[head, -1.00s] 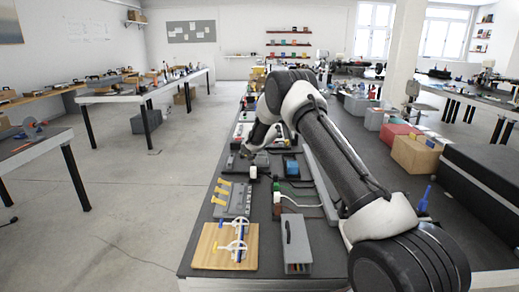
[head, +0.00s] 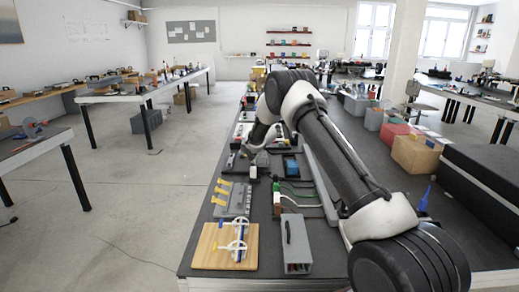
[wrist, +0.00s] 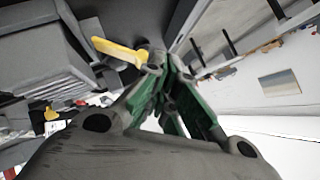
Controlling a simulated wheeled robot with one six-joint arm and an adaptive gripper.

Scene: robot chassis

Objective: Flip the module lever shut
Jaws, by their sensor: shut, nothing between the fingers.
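In the wrist view a yellow lever (wrist: 118,51) sticks out beside a grey module body (wrist: 48,62). My gripper (wrist: 160,62) is shut and empty, its green-sided fingers together. The lever's end is right beside the fingertips; I cannot tell if they touch. A second yellow piece (wrist: 50,114) shows lower left, partly hidden.
A wooden board (head: 210,248) with a white and blue fixture lies at the near bench end, beside a grey box with a handle (head: 296,243). A blue-topped part (head: 291,167) and cables lie right of the gripper. Open floor is on the left.

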